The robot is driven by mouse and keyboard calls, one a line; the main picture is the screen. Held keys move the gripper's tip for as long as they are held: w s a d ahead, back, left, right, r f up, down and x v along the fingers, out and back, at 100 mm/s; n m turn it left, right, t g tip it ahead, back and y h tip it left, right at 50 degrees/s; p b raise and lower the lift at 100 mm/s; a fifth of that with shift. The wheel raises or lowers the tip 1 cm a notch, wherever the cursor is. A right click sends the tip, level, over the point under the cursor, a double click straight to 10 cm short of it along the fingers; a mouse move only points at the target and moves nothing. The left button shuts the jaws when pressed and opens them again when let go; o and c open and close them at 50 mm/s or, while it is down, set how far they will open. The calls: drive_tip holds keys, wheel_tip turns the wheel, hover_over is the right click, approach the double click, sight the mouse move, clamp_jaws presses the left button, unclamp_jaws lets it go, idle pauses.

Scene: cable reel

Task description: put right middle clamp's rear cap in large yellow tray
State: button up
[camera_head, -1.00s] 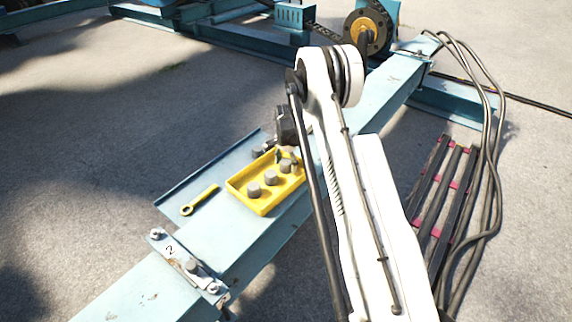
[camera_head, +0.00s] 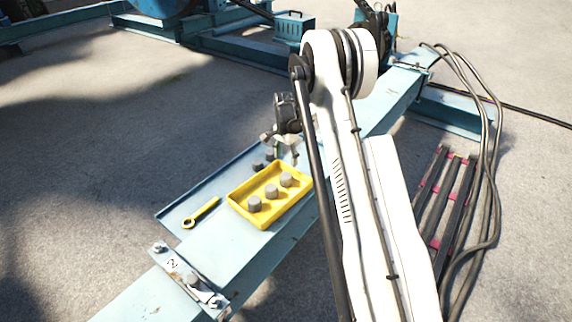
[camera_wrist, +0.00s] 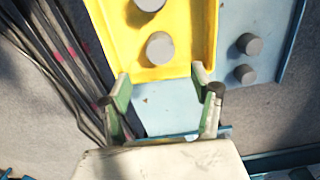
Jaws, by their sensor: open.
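The large yellow tray (camera_head: 288,207) sits on the blue beam and holds three grey round caps, the nearest being a grey cap (camera_head: 254,204). In the wrist view the yellow tray (camera_wrist: 195,30) is at the upper left, with two caps showing. Two more grey caps, one farther back (camera_head: 271,153) and one nearer (camera_head: 257,165), stand outside it on the blue side plate. My gripper (camera_head: 281,143) is above the beam past the tray's far end. In the wrist view my gripper (camera_wrist: 164,94) has its fingers apart with nothing between them. I cannot tell which cap is the rear one.
A yellow wrench (camera_head: 201,212) lies on the blue side plate (camera_head: 170,210) left of the tray. A clamp plate (camera_head: 188,278) marked 2 is on the beam in front; another clamp (camera_head: 413,60) is at the far end. Black cables (camera_head: 490,190) run on the right.

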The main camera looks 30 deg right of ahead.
drive_tip(key=s+a+r+n+t, duration=0.15)
drive_tip(key=s+a+r, duration=0.3)
drive_tip(key=r, duration=0.45)
drive_tip(key=s+a+r+n+t, duration=0.1)
drive_tip(key=s+a+r+n, duration=0.3)
drive_tip(key=r, duration=0.6)
drive_tip(key=s+a+r+n+t, duration=0.1)
drive_tip(key=s+a+r, duration=0.45)
drive_tip(key=r, duration=0.35)
drive_tip(key=s+a+n+t, duration=0.1)
drive_tip(key=s+a+n, duration=0.1)
drive_tip(key=s, duration=0.6)
drive_tip(key=s+a+r+n+t, duration=0.1)
drive_tip(key=s+a+n, duration=0.2)
drive_tip(key=s, duration=0.6)
drive_tip(key=s+a+r+n+t, duration=0.1)
drive_tip(key=s+a+n, duration=0.1)
drive_tip(key=s, duration=0.7)
drive_tip(key=shift+s+a+r+t, duration=0.15)
drive_tip(key=shift+a+t, duration=0.2)
drive_tip(key=shift+a, duration=0.4)
drive_tip(key=shift+r+n, duration=0.1)
drive_tip(key=shift+n, duration=0.15)
wheel_tip(320, 180, up, 6)
drive_tip(key=p, duration=0.6)
drive_tip(key=shift+f, duration=0.2)
